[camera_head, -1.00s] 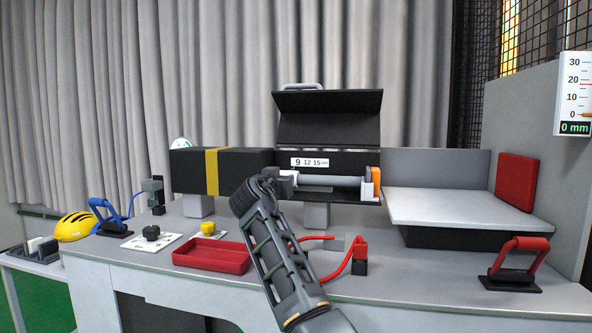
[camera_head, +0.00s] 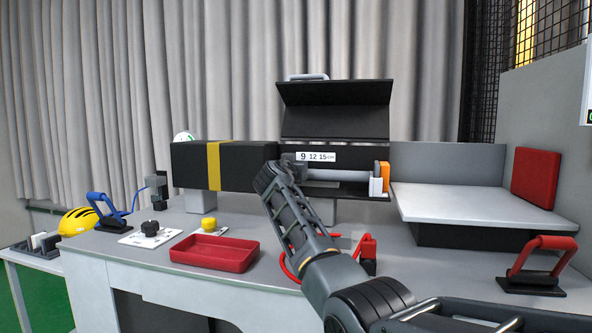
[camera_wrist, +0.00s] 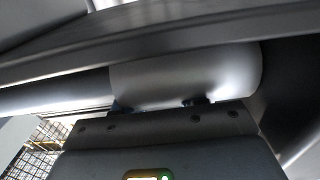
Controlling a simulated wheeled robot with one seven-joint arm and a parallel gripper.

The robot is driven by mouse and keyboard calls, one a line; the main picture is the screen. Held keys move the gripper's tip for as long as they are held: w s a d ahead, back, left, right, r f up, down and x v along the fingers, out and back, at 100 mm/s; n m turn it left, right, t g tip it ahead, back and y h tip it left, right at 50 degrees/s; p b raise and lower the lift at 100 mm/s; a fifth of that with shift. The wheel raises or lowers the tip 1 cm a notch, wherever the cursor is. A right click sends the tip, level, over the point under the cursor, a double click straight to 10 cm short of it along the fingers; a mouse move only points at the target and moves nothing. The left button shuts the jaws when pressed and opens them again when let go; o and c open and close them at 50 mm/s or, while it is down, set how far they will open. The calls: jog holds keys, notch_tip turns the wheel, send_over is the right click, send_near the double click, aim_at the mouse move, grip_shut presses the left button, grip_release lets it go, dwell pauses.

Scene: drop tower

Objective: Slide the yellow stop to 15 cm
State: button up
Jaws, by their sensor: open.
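The black housing under the raised lid bears a white scale label (camera_head: 316,156) reading 9, 12 and 15 cm. A pale rod (camera_head: 340,174) runs below the label to an orange block (camera_head: 382,174) and a white piece at the right end. No separate yellow stop stands out; the left part of the rod is hidden by my arm. My gripper (camera_head: 290,170) is at the rod's left end, left of and below the label. It is open, its fingertips mostly hidden. In the wrist view, a thick silver cylinder (camera_wrist: 185,75) lies right across the gripper's front; contact cannot be told.
A yellow band (camera_head: 213,166) circles the black box at left. The raised black lid (camera_head: 335,108) hangs over the rod. A grey platform (camera_head: 475,205), red handle (camera_head: 540,260), red tray (camera_head: 214,252) and knobs stand on the bench. A red hose passes behind my arm.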

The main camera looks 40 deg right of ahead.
jog(key=shift+d, duration=0.1)
jog(key=shift+c, duration=0.2)
grip_shut()
dwell(0.5)
